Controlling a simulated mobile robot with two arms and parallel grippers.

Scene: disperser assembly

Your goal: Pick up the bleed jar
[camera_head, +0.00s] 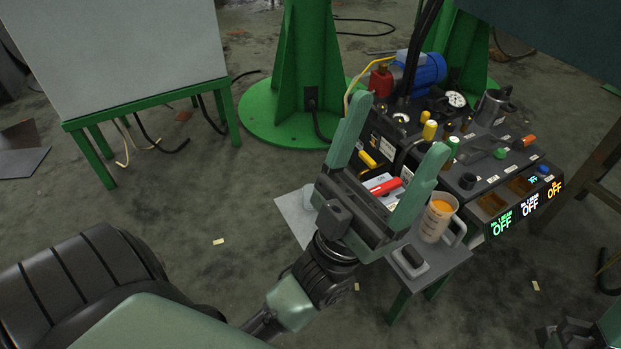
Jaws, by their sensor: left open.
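A translucent handled jar with orange liquid (438,219), which looks like the bleed jar, stands upright on a small grey side table (452,258). My left gripper (404,124) is open, with its two green fingers spread and pointing up and away. Its right finger is just left of the jar in the picture, and I cannot tell whether they touch. Nothing shows held between the fingers. The jar's left edge is close to that finger, and its handle faces right. Only part of my right arm shows at the lower right corner, and its fingers are out of the picture.
A dark control console (480,160) with knobs, gauges and lit OFF displays stands behind the jar. A metal jug (494,106) is on it. A red-handled item (385,187) shows between my fingers. A dark block on a pale tray (410,262) lies in front of the jar.

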